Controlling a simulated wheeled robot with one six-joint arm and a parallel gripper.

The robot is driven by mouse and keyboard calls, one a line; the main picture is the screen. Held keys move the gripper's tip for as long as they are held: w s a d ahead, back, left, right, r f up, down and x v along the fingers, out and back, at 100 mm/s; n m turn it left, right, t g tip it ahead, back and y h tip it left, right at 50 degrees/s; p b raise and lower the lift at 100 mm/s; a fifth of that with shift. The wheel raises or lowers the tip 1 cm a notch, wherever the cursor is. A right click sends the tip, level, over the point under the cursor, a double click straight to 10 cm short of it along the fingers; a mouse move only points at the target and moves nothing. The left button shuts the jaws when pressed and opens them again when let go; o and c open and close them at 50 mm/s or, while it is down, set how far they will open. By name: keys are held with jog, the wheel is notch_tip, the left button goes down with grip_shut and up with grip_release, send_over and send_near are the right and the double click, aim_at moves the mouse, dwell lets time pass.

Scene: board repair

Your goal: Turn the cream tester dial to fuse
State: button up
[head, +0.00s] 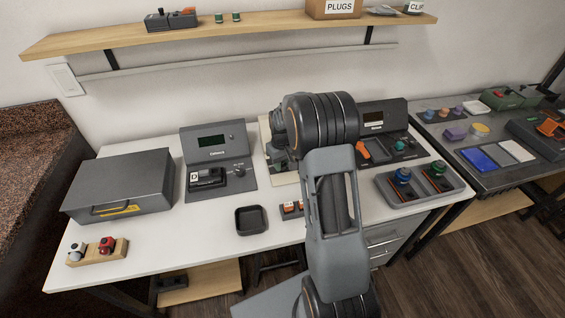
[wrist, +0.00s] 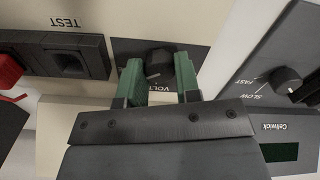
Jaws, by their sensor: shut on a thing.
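The cream tester (wrist: 95,103) fills much of the wrist view. It carries a black dial (wrist: 157,58) on a dark plate, with "VOLT" lettering partly hidden by my gripper. My gripper (wrist: 160,80) has its two green fingertips on either side of the dial and is shut on it. The dial's pointer direction and the fuse mark cannot be made out. In the head view, only a cream edge of the tester (head: 265,133) shows behind my arm, and the dial is hidden there.
A grey Cellwick unit with a slow-fast knob (wrist: 286,79) stands close beside the tester. Black sockets (wrist: 80,58) marked "TEST" and a red part (wrist: 8,68) are on the other side. A black tray (head: 251,220) and a dark grey box (head: 120,185) stand on the white bench.

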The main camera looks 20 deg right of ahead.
jog(key=shift+s, duration=0.1)
dwell(0.4)
jog(key=o, duration=0.9)
notch_tip(320, 180, up, 14)
jog(key=shift+f+p, duration=0.1)
jog(key=shift+p, duration=0.45)
jog(key=shift+m, duration=0.3)
